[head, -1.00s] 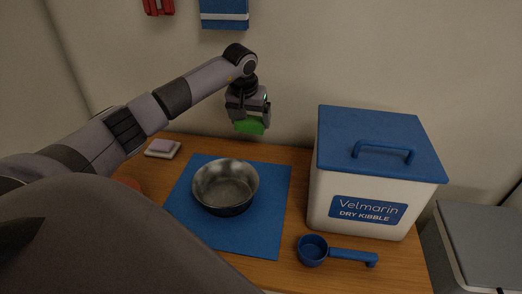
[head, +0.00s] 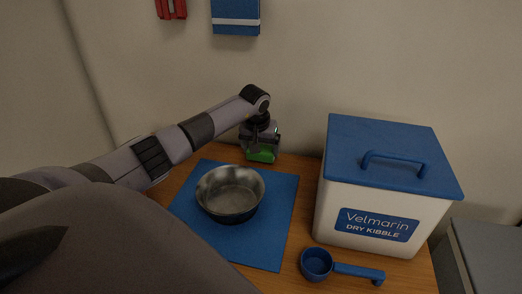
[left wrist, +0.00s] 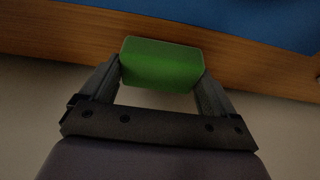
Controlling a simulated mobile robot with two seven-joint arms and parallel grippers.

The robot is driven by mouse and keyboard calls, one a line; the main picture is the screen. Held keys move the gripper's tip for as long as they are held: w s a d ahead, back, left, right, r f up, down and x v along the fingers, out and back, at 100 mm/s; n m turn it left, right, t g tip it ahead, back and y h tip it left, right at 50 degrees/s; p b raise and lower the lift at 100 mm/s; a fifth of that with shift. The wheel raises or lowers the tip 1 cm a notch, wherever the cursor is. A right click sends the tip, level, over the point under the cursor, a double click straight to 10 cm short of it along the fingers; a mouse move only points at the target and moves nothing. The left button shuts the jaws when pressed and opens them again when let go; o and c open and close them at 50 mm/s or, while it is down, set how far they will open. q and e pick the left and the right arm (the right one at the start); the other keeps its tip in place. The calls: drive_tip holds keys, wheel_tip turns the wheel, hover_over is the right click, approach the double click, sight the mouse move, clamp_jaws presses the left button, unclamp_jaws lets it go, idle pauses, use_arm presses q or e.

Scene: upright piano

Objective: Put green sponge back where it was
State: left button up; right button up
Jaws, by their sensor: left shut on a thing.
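The green sponge (head: 262,156) is between the fingers of my left gripper (head: 261,148), at the back edge of the wooden table, behind the blue mat. In the left wrist view, the sponge (left wrist: 161,64) is clasped between the two fingertips of the left gripper (left wrist: 161,72), with the table's wood beyond it. I cannot tell whether the sponge touches the table. My right gripper is not in view.
A metal bowl (head: 230,207) stands on the blue mat (head: 262,244). A white kibble bin (head: 335,213) with a blue lid stands at right, a blue scoop (head: 317,263) in front of it. The wall (head: 320,60) rises close behind the sponge.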

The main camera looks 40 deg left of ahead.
use_arm(q)
drive_tip(key=shift+f, duration=0.45)
drive_tip(key=shift+f, duration=0.15)
drive_tip(key=o, duration=0.7)
drive_tip(key=shift+o, duration=0.2)
drive_tip(key=shift+r, duration=0.4)
drive_tip(key=p+v, duration=0.1)
drive_tip(key=v, duration=1)
drive_tip(key=shift+s+r+p, duration=0.2)
drive_tip(key=shift+r+p, duration=0.1)
drive_tip(key=shift+p, duration=0.1)
